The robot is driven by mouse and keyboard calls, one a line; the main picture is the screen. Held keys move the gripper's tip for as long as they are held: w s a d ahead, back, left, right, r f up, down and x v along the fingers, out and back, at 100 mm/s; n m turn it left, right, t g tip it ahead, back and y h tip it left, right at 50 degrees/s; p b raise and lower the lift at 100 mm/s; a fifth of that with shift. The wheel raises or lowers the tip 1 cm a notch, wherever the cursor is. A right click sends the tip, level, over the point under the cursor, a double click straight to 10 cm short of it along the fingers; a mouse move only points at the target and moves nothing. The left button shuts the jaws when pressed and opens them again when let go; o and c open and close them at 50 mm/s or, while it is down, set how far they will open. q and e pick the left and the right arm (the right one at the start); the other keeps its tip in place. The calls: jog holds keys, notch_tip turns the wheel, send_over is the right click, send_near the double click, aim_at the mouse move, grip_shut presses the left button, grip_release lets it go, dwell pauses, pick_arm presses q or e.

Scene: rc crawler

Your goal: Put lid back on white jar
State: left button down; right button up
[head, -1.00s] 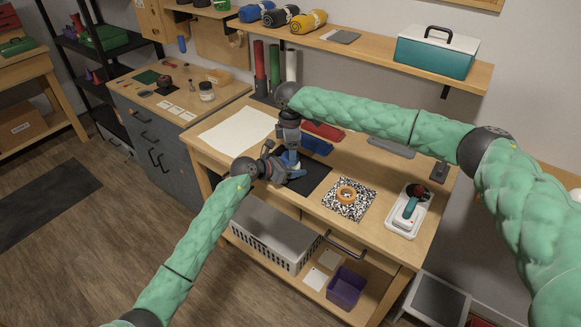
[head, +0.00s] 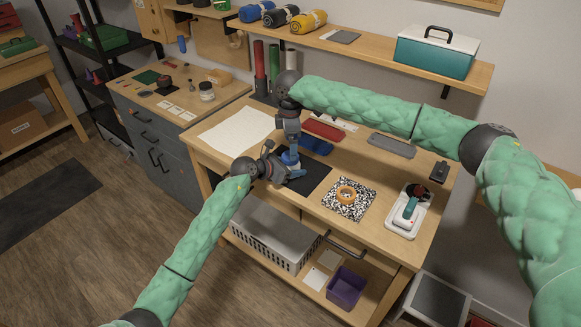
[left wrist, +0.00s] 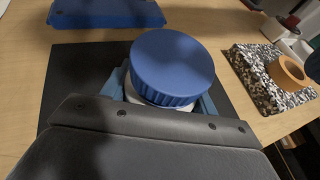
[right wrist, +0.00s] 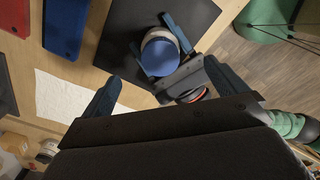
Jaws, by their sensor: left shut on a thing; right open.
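The white jar (left wrist: 130,96) stands on the black mat (left wrist: 75,75), with its blue ribbed lid (left wrist: 172,66) on top. In the left wrist view the lid covers the mouth, with a little white body under its rim; I cannot tell whether it is screwed tight. My left gripper (head: 288,170) is shut around the jar's body from the side, below the lid. My right gripper (right wrist: 165,85) is open and empty above the jar, pointing down and apart from the lid, which also shows in the right wrist view (right wrist: 160,57).
Behind the jar lie a blue tray (head: 315,145) and a red tray (head: 324,130). A white cloth (head: 237,132) lies left. Right are a speckled mat (head: 362,207) with an orange ring (head: 347,194) and a white tray (head: 421,220) holding a tool.

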notch_tip(320, 180, up, 12)
dwell(0.5)
jog(key=shift+f, duration=0.1)
pick_arm(q)
jog(key=shift+c, duration=1.6)
grip_release()
jog(key=shift+a, duration=0.1)
pick_arm(e)
jog(key=shift+f, duration=0.1)
pick_arm(q)
jog(key=shift+s+a+r, duration=0.1)
jog(key=shift+s+a, duration=0.1)
jog(key=shift+a, duration=0.1)
jog(key=b+v, duration=0.2)
jog(key=v, duration=0.3)
jog(key=shift+s+a, duration=0.15)
jog(key=shift+a, duration=0.05)
jog(key=shift+s+a+r+b, duration=0.35)
jog(key=shift+a+r+b, duration=0.05)
jog(key=shift+a, duration=0.05)
pick_arm(e)
jog(key=shift+f, duration=1.3)
